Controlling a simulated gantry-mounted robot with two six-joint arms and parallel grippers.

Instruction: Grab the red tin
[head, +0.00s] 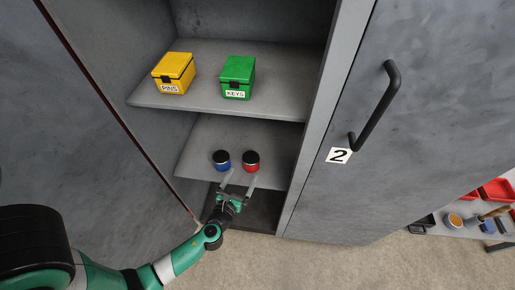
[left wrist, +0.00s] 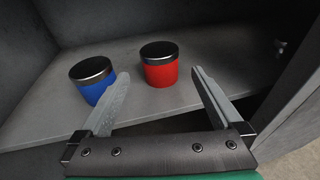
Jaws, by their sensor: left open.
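The red tin (head: 251,162) with a dark lid stands upright on the lower cabinet shelf. In the left wrist view the red tin (left wrist: 160,67) stands beyond my open fingers, roughly between their lines. A blue tin (head: 222,161) stands just left of it; it also shows in the left wrist view (left wrist: 93,82), beside my left finger. My left gripper (head: 238,181) is open and empty in front of the lower shelf, and its fingers point at the tins. It also shows in the left wrist view (left wrist: 160,84). My right gripper is not in view.
The upper shelf (head: 200,101) holds a yellow box (head: 174,72) labelled PINS and a green box (head: 237,77) labelled KEYS. A closed door (head: 420,120) marked 2 is on the right. The lower shelf (left wrist: 220,92) is bare right of the red tin.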

